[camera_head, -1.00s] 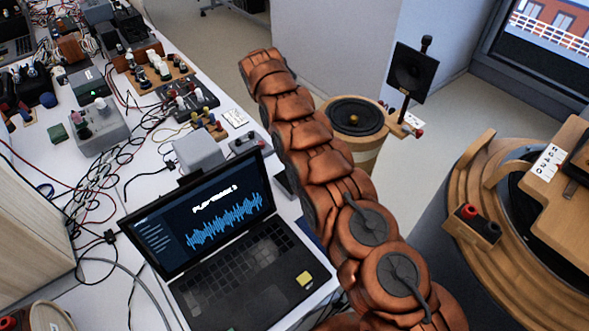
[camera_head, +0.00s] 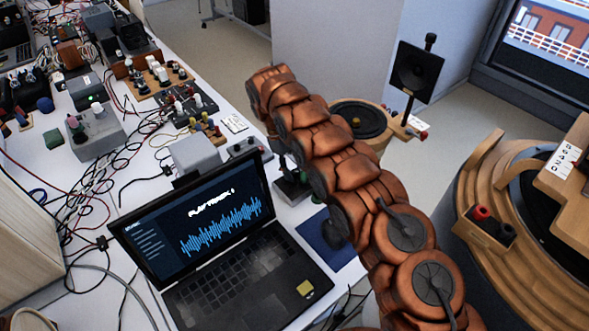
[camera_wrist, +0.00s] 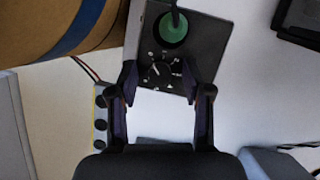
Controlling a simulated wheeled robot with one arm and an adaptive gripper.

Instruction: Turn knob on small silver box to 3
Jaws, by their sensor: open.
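In the wrist view, the small box (camera_wrist: 208,42) looks dark grey and lies at the top middle. Its black dial knob (camera_wrist: 159,72) has pale marks around it, too small to read surely. A round green part (camera_wrist: 173,27) with a dark rod or cable over it is beside the dial. My gripper (camera_wrist: 159,79) is open, with one fingertip on each side of the knob; whether they touch it I cannot tell. In the head view, the box (camera_head: 291,190) shows partly behind my copper-coloured arm, which hides the gripper's fingers.
An open laptop (camera_head: 240,285) with a waveform on its screen stands left of my arm. A grey box (camera_head: 195,153) is behind it. Cables and electronics crowd the table's left side. A round wooden speaker (camera_head: 358,120) stands beyond my arm, a larger wooden one (camera_head: 470,225) at right.

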